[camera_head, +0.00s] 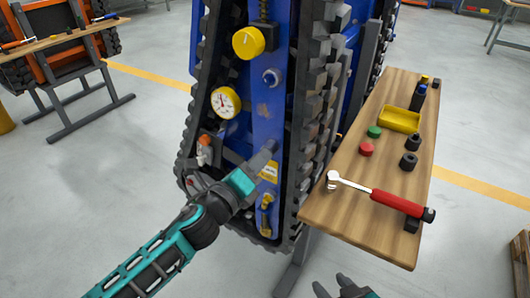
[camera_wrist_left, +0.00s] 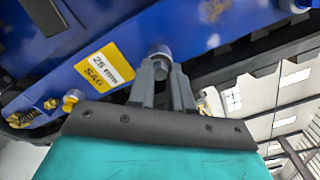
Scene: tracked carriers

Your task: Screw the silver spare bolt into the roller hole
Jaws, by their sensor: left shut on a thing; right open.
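My left gripper (camera_head: 266,152) is at the blue side frame (camera_head: 267,115) of the upright tracked carrier. It also shows in the left wrist view (camera_wrist_left: 162,68), where its fingers are shut on a silver bolt (camera_wrist_left: 160,50). The bolt's head shows at the fingertips, against the blue frame. The roller hole is hidden, so I cannot tell how deep the bolt sits. My right gripper (camera_head: 338,288) is open and empty at the bottom edge of the head view, apart from the carrier and the bench.
A wooden bench (camera_head: 340,205) on the right holds a red-handled ratchet (camera_head: 385,195), a yellow tray (camera_head: 400,119), red and green caps and several black parts. The floor in front is clear.

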